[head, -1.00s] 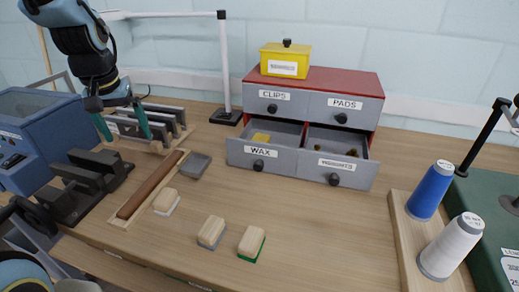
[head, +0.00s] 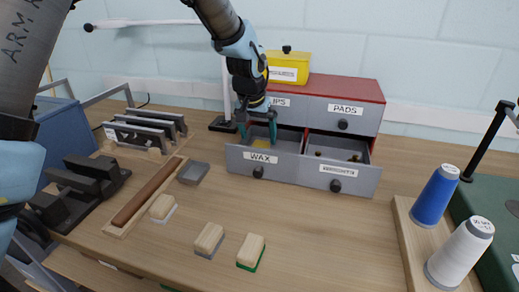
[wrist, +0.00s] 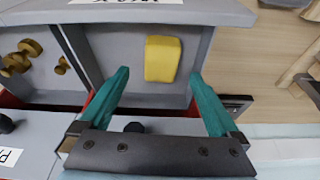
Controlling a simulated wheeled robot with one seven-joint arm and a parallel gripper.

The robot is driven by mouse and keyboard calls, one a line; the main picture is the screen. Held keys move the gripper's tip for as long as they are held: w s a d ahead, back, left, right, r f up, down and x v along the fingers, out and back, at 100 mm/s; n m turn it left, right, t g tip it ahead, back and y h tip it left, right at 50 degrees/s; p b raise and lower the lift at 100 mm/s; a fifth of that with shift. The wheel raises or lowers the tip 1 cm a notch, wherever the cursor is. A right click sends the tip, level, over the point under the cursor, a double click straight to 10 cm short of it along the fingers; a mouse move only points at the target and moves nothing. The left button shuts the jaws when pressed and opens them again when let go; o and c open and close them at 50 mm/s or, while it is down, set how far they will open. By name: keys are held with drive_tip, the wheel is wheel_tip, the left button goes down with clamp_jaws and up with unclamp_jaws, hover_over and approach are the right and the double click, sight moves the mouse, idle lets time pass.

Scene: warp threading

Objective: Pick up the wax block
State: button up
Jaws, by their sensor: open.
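The yellow wax block (wrist: 162,58) lies in the open WAX drawer (wrist: 108,48). My gripper (head: 257,131) is open, pointing down over that drawer. In the wrist view the two green fingers of my gripper (wrist: 159,76) stand to either side of the block, with nothing between them touching it. I cannot tell how far above the block the tips are.
The drawer beside it (head: 335,178) is also open and holds small brass pieces (wrist: 22,57). A yellow lidded box (head: 290,66) stands on the red-topped cabinet (head: 345,88). A white-armed stand (head: 221,124) is close to the left. Thread cones (head: 436,196) stand at right.

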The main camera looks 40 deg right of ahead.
sight(259, 146)
drive_tip(key=shift+p+x, duration=1.2)
drive_tip(key=shift+x, duration=1.5)
drive_tip(key=shift+w+a, duration=0.1)
drive_tip(key=c, duration=1.5)
drive_tip(key=shift+r, duration=0.1)
